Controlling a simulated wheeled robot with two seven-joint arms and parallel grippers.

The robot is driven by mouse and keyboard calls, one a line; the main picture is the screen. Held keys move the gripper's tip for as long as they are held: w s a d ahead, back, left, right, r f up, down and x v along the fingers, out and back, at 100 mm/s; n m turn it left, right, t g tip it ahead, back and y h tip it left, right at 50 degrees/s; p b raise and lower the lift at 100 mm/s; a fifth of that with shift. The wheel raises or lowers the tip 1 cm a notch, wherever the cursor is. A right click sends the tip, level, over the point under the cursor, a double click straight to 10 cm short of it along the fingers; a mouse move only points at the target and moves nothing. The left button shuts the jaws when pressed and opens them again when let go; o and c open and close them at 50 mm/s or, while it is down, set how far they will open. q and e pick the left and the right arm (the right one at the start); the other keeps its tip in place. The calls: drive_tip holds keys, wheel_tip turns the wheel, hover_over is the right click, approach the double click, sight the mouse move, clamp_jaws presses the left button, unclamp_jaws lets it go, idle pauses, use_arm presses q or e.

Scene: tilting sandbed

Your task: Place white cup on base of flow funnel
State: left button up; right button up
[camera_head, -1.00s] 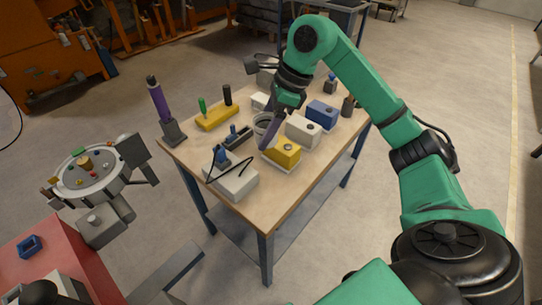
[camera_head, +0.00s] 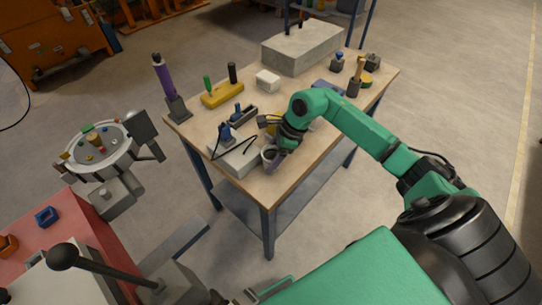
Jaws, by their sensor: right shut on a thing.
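My right gripper (camera_head: 273,163) is at the near side of the table, its jaws pointing down. It is shut on a small pale round cup (camera_head: 267,154), which looks like the white cup; my wrist and fingers hide part of it. The cup is close to the right end of a light grey-white block (camera_head: 236,162). This block carries a blue fitting (camera_head: 225,132) and a thin black bent frame, and may be the flow funnel's base. I cannot tell whether cup and block touch. My left gripper is not in view.
The wooden table (camera_head: 190,127) also holds a purple upright tool (camera_head: 162,75), a yellow holder (camera_head: 222,95), a small white block (camera_head: 267,80) and a large grey block (camera_head: 302,47). A round sand tray (camera_head: 72,171) stands to the left. My arm hides the table's right middle.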

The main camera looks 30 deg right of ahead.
drive_tip(key=shift+f, duration=0.2)
drive_tip(key=o, duration=1.3)
drive_tip(key=shift+r, duration=0.1)
